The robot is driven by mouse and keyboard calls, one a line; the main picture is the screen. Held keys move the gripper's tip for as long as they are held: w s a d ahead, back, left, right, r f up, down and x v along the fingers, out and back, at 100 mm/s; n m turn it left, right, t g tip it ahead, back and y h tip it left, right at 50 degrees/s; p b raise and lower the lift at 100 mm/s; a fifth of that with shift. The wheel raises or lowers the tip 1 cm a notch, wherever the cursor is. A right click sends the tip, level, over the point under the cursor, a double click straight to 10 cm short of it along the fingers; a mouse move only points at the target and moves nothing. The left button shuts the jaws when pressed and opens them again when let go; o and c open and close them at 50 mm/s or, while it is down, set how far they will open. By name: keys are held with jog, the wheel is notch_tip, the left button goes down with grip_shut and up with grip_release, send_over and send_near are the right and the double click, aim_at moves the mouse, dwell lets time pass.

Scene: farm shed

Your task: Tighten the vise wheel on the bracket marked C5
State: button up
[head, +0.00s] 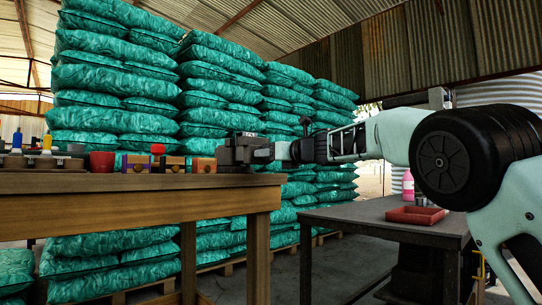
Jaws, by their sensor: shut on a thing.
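A dark grey vise (236,152) stands at the right end of the wooden workbench (130,185). My arm reaches in from the right at bench height. My gripper (272,152) is at the vise's right side, past the bench's end, and is shut on what appears to be the vise wheel. The wheel's outline is too small and too hidden by the gripper to make out. No C5 mark can be read on the vise or bracket from here.
A dark table (385,222) at the right holds a red tray (416,215) and a pink bottle (408,184). Stacked green sacks (115,80) fill the back.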

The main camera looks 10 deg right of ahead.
jog(key=m+p, duration=1.2)
jog(key=m, duration=0.3)
jog(key=m+p, duration=1.3)
jog(key=m, duration=0.2)
jog(key=shift+d+f, duration=0.15)
jog(key=o, duration=1.1)
